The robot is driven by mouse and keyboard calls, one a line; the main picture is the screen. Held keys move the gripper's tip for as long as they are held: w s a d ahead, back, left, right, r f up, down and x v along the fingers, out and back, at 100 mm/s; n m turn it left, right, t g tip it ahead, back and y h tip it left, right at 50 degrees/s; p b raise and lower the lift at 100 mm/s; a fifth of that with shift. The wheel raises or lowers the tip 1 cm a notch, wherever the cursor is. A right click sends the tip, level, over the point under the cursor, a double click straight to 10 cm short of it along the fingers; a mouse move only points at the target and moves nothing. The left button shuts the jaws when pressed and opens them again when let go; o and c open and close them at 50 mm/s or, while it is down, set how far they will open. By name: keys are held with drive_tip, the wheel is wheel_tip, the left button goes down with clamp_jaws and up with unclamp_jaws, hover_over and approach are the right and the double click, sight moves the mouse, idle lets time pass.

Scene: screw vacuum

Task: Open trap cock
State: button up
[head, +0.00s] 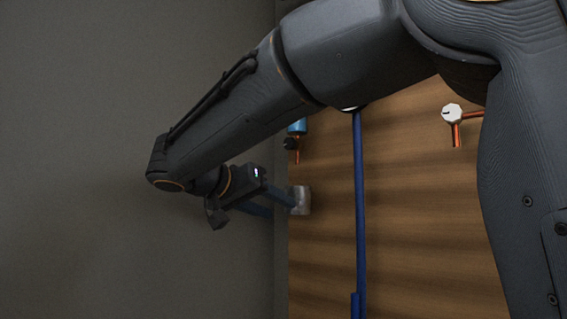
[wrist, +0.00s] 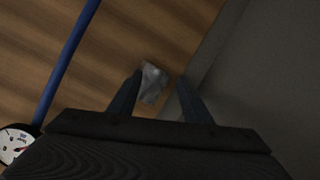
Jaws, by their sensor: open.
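A small light-grey fitting (head: 301,199) sits low on the left edge of the wooden panel; I cannot tell for sure that it is the trap cock. In the wrist view the grey fitting (wrist: 153,83) shows between my fingers, closer to the left one. My gripper (head: 285,203) reaches in from the left, with its fingertips at the fitting in the head view. In the wrist view my gripper (wrist: 160,78) has its two dark fingers spread wide, with a gap on the right. Whether the left finger touches the fitting is unclear.
A vertical blue pipe (head: 359,210) runs right of the fitting. Above are a teal part (head: 297,127) with a dark knob (head: 290,143) and a white knob (head: 452,113) on copper pipe. A round gauge (wrist: 14,144) is lower left. A grey wall (head: 80,80) is left.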

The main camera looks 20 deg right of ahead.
sight(288, 142)
drive_tip(key=s+a+r+m+t+h, duration=0.25)
drive_tip(key=r+m, duration=0.25)
drive_tip(key=r, duration=1)
drive_tip(key=shift+g+h, duration=0.25)
drive_tip(key=shift+g, duration=0.1)
drive_tip(key=p+x, duration=0.1)
drive_tip(key=x, duration=0.1)
drive_tip(key=p+x, duration=0.1)
drive_tip(key=x, duration=0.1)
drive_tip(key=p+x, duration=0.2)
drive_tip(key=shift+w+r, duration=0.15)
drive_tip(key=shift+r, duration=0.15)
drive_tip(key=shift+w+d+f, duration=0.1)
drive_tip(key=shift+w+d, duration=0.25)
drive_tip(key=shift+d, duration=0.05)
drive_tip(key=c, duration=1)
